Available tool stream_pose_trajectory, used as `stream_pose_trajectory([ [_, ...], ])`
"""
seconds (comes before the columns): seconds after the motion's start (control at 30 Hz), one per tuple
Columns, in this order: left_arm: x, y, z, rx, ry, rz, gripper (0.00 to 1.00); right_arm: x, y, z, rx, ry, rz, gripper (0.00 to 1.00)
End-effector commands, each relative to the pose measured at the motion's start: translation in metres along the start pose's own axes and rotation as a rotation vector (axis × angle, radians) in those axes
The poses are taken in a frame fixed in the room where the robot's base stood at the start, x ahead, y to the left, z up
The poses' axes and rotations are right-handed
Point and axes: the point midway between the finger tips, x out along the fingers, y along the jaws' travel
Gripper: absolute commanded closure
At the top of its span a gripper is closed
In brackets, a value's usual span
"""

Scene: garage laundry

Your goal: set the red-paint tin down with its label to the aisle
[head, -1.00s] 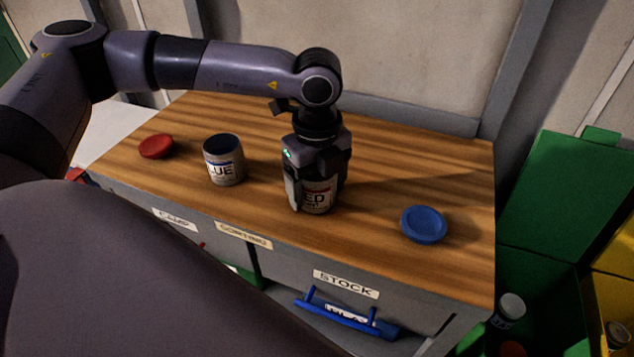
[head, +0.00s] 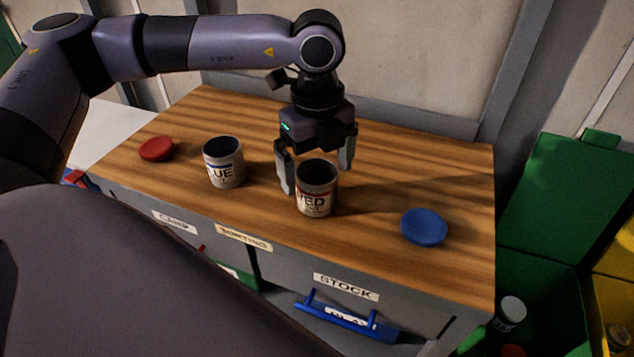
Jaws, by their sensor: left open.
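The red-paint tin (head: 317,201) stands upright and open-topped on the wooden worktop (head: 250,215). Its label, with a red band and the letters "ED" showing, faces the front edge, toward the camera. My left gripper (head: 317,175) is open above and just behind the tin, its fingers apart on either side; I cannot tell whether either finger touches it. My right gripper is not in view.
A blue-paint tin (head: 224,170) stands left of the red one. A red lid (head: 156,149) lies far left, a blue lid (head: 424,227) at right. Labelled drawers (head: 346,287) are below the front edge. Green (head: 560,200) and yellow (head: 612,270) bins stand right.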

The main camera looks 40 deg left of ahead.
Motion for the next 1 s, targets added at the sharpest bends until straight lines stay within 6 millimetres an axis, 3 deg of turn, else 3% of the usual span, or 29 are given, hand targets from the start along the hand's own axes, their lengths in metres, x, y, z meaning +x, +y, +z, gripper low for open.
stream_pose_trajectory([
  [0.2,-0.046,0.0,-0.001,0.002,0.0,-0.004,0.0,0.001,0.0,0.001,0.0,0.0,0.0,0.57],
  [0.4,-0.068,0.0,-0.001,0.001,0.001,0.0,0.0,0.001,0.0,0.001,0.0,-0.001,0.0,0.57],
  [1.0,-0.071,0.0,0.0,0.001,0.001,0.001,0.0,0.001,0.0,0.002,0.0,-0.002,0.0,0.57],
])
